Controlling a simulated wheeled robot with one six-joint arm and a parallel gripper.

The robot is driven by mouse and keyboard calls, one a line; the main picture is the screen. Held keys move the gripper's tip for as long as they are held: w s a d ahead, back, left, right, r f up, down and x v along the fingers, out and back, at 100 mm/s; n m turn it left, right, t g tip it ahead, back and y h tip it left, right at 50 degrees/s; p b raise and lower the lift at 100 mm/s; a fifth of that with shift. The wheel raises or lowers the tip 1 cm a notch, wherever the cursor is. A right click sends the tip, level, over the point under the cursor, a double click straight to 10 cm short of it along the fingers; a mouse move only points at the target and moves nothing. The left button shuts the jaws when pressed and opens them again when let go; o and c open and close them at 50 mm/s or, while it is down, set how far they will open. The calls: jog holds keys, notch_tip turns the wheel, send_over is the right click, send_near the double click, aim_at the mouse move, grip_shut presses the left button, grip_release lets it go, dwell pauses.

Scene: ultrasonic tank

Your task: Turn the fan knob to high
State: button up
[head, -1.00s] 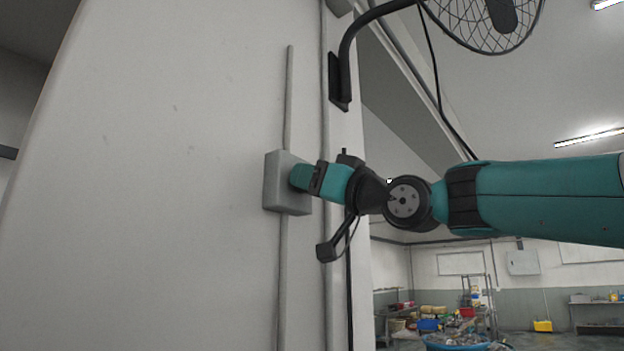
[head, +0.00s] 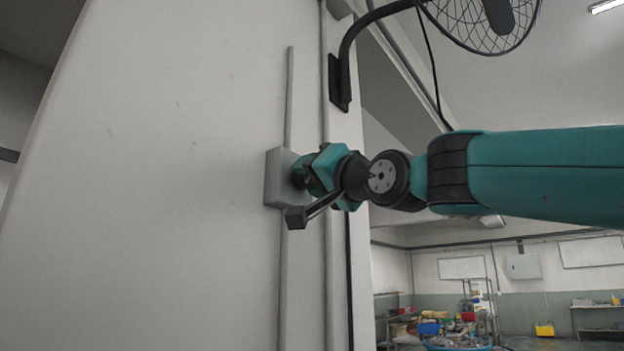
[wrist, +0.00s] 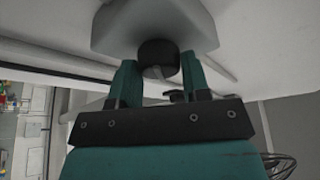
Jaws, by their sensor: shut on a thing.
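The fan knob (wrist: 157,56) is a round black knob on the face of a grey control box (wrist: 110,30), which also shows on the pale wall in the head view (head: 278,180). My gripper (wrist: 160,78) has one teal finger on each side of the knob and is shut on it. In the head view my gripper (head: 301,174) is up against the box's right face and hides most of the knob. The knob's setting marks cannot be seen. The black caged fan (head: 480,18) hangs from a curved arm at the top right.
A grey conduit (head: 289,95) runs up and down the wall through the box. The fan's black wall bracket (head: 339,84) is above my gripper. Shelves and a blue tub (head: 458,345) stand far behind at the lower right, well apart from my arm.

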jog(key=m+h, duration=0.1)
jog(key=m, duration=0.3)
jog(key=m+h, duration=0.2)
jog(key=m, duration=0.1)
jog(key=shift+s+r+m+h+p, duration=0.1)
jog(key=shift+r+m+h+p, duration=0.05)
jog(key=shift+m+h+p, duration=0.2)
jog(key=m+g+h+p, duration=0.1)
jog(key=m, duration=0.4)
jog(key=o, duration=0.9)
jog(key=shift+c, duration=0.2)
